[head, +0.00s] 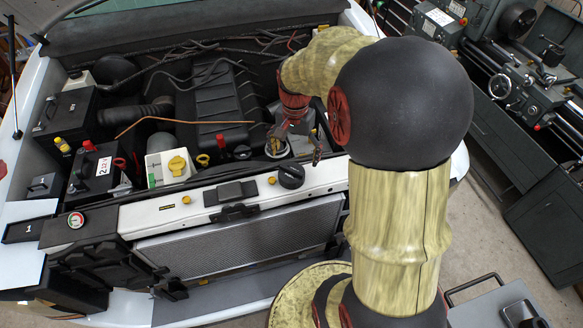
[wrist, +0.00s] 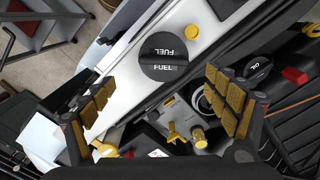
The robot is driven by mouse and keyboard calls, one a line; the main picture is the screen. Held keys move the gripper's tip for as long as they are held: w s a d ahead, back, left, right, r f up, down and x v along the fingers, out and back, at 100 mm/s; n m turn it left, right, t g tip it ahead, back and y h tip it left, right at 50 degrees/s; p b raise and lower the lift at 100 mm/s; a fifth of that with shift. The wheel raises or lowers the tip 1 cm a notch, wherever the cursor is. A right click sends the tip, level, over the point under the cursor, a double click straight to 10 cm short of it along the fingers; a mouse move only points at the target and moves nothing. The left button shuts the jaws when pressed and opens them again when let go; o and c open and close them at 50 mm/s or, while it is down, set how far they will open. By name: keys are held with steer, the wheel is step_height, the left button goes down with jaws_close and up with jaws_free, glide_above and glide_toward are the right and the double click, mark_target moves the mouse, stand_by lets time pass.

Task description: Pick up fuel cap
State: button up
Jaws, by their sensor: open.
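The fuel cap (wrist: 168,57) is a round black cap with a raised grip bar and white FUEL lettering, on the white front panel in the wrist view. It also shows in the head view (head: 291,176), on the panel just below my gripper (head: 298,143). In the wrist view my gripper (wrist: 163,97) is open, with tan padded fingers wide apart and nothing between them. The cap lies above the gap between the fingertips in that picture, apart from both fingers. It appears seated on the panel.
A black OIL cap (wrist: 258,68), yellow fittings (wrist: 198,137) and an open round neck (wrist: 203,105) lie near my fingers. The engine cover (head: 215,100), battery (head: 97,170) and radiator (head: 240,243) crowd the bay. A lathe (head: 520,80) stands at the right.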

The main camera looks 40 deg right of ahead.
mark_target(292, 170)
steer(key=shift+s+a+m, duration=0.2)
steer(key=shift+s+m, duration=0.1)
steer(key=shift+m, duration=0.2)
steer(key=shift+w+f, duration=0.15)
steer(key=shift+f, duration=0.7)
steer(key=f, duration=0.1)
steer(key=f+p, duration=0.1)
steer(key=f, duration=0.3)
steer(key=shift+w+a+p, duration=0.25)
steer(key=shift+w+p, duration=0.1)
steer(key=shift+f, duration=0.5)
steer(key=shift+c, duration=0.3)
steer(key=c, duration=1.1)
steer(key=shift+c, duration=0.3)
